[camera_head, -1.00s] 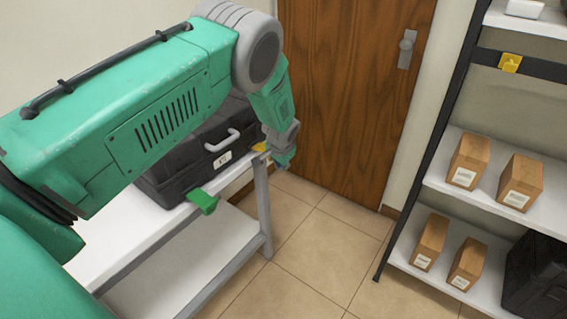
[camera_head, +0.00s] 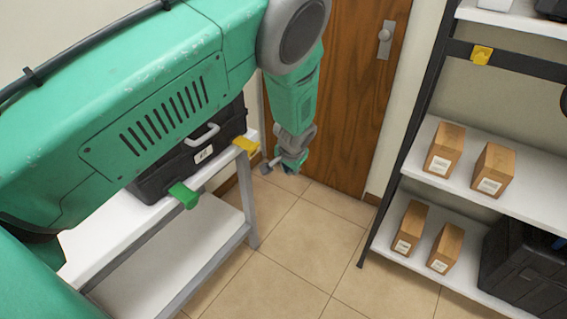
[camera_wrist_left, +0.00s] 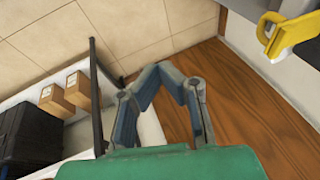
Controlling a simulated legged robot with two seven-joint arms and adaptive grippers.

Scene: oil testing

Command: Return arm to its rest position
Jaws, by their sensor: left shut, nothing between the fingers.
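My left arm, green with a grey joint, comes in from the left of the head view. Its gripper (camera_head: 284,165) hangs beyond the right end of the white table, in front of the wooden door and above the tiled floor. In the left wrist view the two blue-grey fingers (camera_wrist_left: 166,72) bend in towards each other and are shut with nothing between them. My right gripper is in neither view.
A black case (camera_head: 190,165) stands on the white table (camera_head: 110,240), partly hidden by my arm. A green clip (camera_head: 184,195) and a yellow clip (camera_head: 246,145) sit on the table's edge. A shelf (camera_head: 500,195) with several cartons stands right. The tiled floor between is clear.

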